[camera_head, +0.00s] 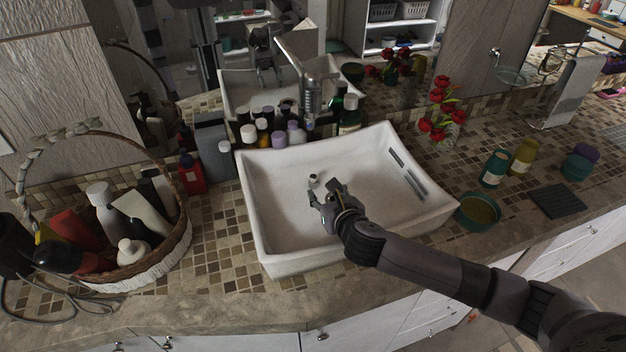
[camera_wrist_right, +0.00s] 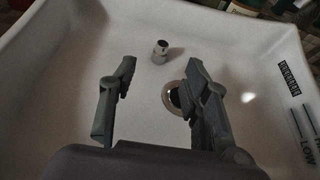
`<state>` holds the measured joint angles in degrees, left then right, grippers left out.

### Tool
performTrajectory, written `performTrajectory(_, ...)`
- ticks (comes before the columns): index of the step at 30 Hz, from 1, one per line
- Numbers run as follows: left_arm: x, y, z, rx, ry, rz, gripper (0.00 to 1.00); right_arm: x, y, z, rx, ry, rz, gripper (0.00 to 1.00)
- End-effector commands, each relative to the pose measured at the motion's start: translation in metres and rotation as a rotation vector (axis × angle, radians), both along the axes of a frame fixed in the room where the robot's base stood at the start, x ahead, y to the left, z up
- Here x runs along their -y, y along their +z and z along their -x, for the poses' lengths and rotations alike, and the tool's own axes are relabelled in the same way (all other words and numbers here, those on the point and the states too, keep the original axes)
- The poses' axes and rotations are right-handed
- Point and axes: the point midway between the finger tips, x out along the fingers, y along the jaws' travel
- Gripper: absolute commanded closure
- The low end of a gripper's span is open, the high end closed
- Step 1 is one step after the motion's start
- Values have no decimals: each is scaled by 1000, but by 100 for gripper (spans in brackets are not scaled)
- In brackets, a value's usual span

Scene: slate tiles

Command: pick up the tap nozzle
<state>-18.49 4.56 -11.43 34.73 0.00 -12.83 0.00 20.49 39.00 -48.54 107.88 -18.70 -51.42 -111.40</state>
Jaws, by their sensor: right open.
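The tap nozzle (camera_head: 313,180) is a small pale metal cylinder on the floor of the white sink (camera_head: 264,210). In the right wrist view the nozzle (camera_wrist_right: 160,51) stands beyond the fingertips, between their lines, with a dark opening showing. My right gripper (camera_head: 325,190) is over the sink basin, just short of the nozzle; in the wrist view its fingers (camera_wrist_right: 158,78) are apart with nothing between them. The drain (camera_wrist_right: 174,97) lies partly behind the right-hand finger. My left gripper is not in view.
The sink walls surround my right gripper. The tap (camera_head: 312,95) and several bottles (camera_head: 278,139) stand behind the sink. A wicker basket (camera_head: 150,266) of bottles is at left. A green bowl (camera_head: 478,211) sits close to the sink's right side, near my right arm.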

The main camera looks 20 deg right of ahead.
Motion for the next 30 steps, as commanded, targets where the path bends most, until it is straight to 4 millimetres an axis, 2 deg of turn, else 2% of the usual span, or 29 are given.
performTrajectory(2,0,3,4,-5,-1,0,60,0,-4,-14,0,-3,-1,56)
performTrajectory(4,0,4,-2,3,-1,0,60,-1,-9,-25,0,-3,-1,56)
performTrajectory(9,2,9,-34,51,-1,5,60,-1,-19,-48,0,-2,-1,56)
performTrajectory(12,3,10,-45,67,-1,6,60,-1,-23,-56,0,-2,-1,56)
performTrajectory(20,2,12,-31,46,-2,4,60,0,-28,-68,0,-2,-1,56)
performTrajectory(25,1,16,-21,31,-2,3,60,1,-37,-86,-1,-2,-3,56)
performTrajectory(30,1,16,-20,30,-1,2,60,2,-45,-102,-1,-2,-2,56)
